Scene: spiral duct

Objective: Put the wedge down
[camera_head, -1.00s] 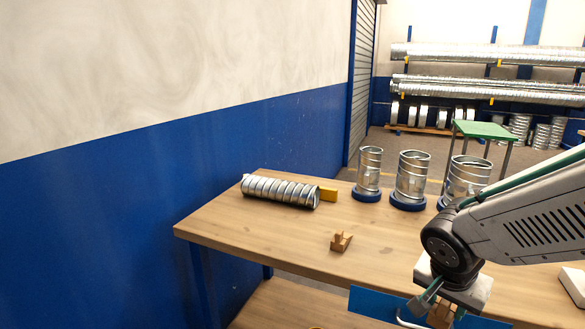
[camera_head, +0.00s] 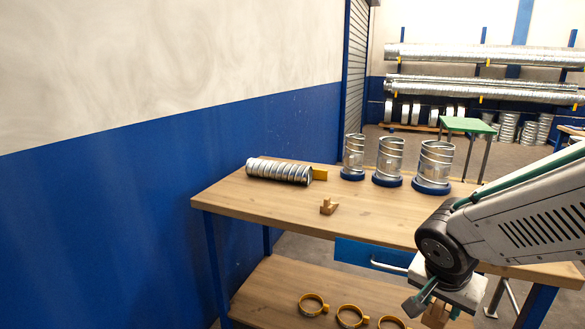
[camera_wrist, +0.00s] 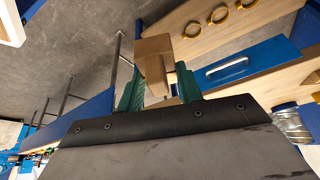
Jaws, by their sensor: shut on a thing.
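My gripper (camera_head: 430,302) is shut on a wooden wedge (camera_head: 436,314) and holds it in front of the workbench (camera_head: 260,208). In the wrist view the held wedge (camera_wrist: 153,52) sticks out between the green fingers of my gripper (camera_wrist: 160,86). A second wooden wedge (camera_head: 328,206) sits on the bench top, left of my arm. A spiral duct (camera_head: 278,171) lies on its side near the back left of the bench, with a yellow block (camera_head: 320,174) by its right end.
Three upright duct pieces, one the nearest right (camera_head: 436,162), stand on blue bases at the bench's back. A blue drawer (camera_head: 358,254) hangs under the top. Yellow rings (camera_head: 313,304) lie on the lower shelf. The front middle of the top is clear.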

